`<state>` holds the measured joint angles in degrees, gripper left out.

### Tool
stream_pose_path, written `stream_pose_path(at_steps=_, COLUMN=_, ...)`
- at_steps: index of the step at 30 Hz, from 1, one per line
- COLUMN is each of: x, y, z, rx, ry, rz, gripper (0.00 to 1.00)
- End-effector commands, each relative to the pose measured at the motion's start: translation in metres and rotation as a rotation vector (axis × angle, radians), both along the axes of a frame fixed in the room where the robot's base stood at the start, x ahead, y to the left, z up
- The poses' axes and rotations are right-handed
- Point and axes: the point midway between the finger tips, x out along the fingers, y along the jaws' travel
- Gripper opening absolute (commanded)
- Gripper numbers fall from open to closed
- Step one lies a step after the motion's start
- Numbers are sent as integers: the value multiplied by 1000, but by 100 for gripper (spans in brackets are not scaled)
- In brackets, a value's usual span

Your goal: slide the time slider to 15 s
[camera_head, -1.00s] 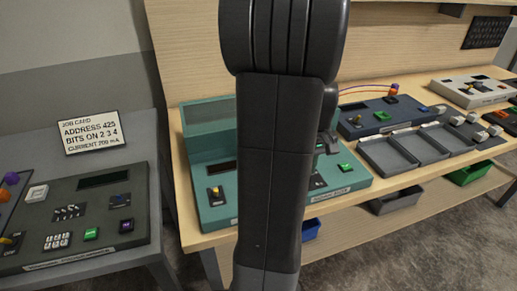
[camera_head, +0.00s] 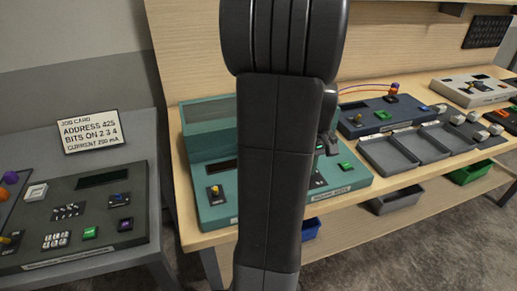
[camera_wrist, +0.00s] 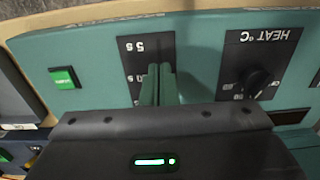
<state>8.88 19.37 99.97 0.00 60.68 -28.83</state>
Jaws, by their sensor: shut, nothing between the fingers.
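The time slider's dark plate (camera_wrist: 136,48) is in the wrist view, upside down, with "5 s" legible at its top and another mark partly covered by my fingers. My gripper (camera_wrist: 157,78) is shut and empty, its fingertips over the lower part of this plate. The slider's knob cannot be made out; the fingers and the gripper body hide that part. Part of my gripper (camera_head: 328,143) shows at the arm's right edge, above the console.
A HEAT °C dial (camera_wrist: 256,82) is right of the slider plate in the wrist view, and a green button (camera_wrist: 64,78) is left. In the head view, a blue console (camera_head: 385,116) and grey trays (camera_head: 390,155) lie to the right. A job card (camera_head: 92,131) stands left.

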Motion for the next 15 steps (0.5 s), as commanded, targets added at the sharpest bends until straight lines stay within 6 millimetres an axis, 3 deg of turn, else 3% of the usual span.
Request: stream_pose_path(at_steps=15, x=0, y=0, z=-17, rx=0, ry=0, rz=0, gripper=0)
